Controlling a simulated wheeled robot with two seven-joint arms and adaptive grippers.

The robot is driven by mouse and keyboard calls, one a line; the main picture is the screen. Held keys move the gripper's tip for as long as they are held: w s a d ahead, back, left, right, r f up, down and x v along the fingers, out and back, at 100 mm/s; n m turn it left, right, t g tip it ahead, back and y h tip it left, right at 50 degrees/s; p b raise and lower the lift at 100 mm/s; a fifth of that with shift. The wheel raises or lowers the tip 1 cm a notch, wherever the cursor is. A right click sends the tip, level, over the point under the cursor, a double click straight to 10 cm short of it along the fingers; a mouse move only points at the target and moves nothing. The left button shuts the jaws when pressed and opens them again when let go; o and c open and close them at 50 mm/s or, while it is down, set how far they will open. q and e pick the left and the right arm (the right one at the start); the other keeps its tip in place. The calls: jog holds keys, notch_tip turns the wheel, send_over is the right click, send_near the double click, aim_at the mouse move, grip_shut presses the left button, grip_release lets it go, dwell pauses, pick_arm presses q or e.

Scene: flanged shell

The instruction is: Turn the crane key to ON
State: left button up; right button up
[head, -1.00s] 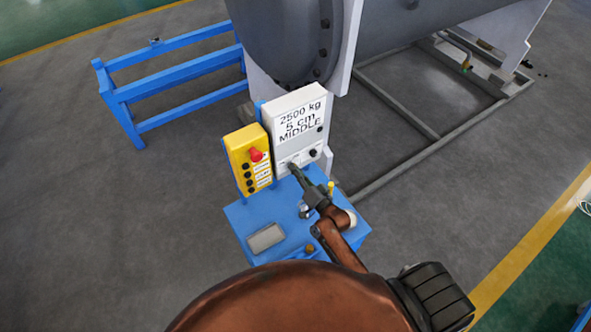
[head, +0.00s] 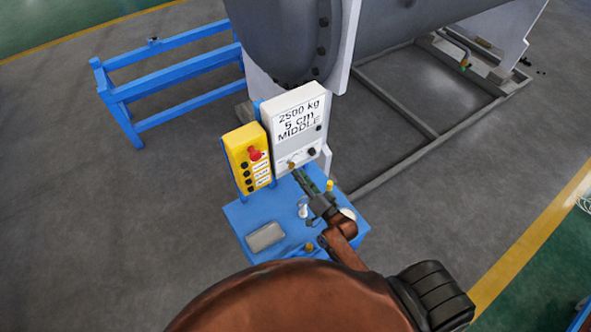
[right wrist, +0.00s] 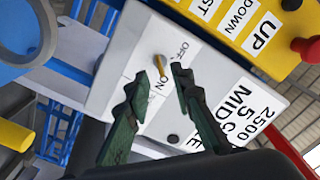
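The crane key (right wrist: 160,66) is a small brass piece on the white panel. In the right wrist view its lower end lies close to the ON label, and OFF is at its upper right. I cannot tell its exact setting. It also shows in the head view (head: 291,164). My right gripper (right wrist: 160,75) is open, with one dark green finger on each side of the key in the picture and gaps to both. In the head view my right gripper (head: 300,174) is just in front of the panel, short of the key. My left gripper is not in view.
The white box (head: 299,102) reads 2500 kg, 5 cm, MIDDLE. A yellow button box (head: 237,150) with a red stop button stands close on its left. A blue table (head: 236,218) lies below, with a grey plate (head: 265,236). A large grey shell (head: 272,40) stands behind.

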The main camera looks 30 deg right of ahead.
jog(key=s+d, duration=0.1)
jog(key=s, duration=0.6)
jog(key=shift+s, duration=0.3)
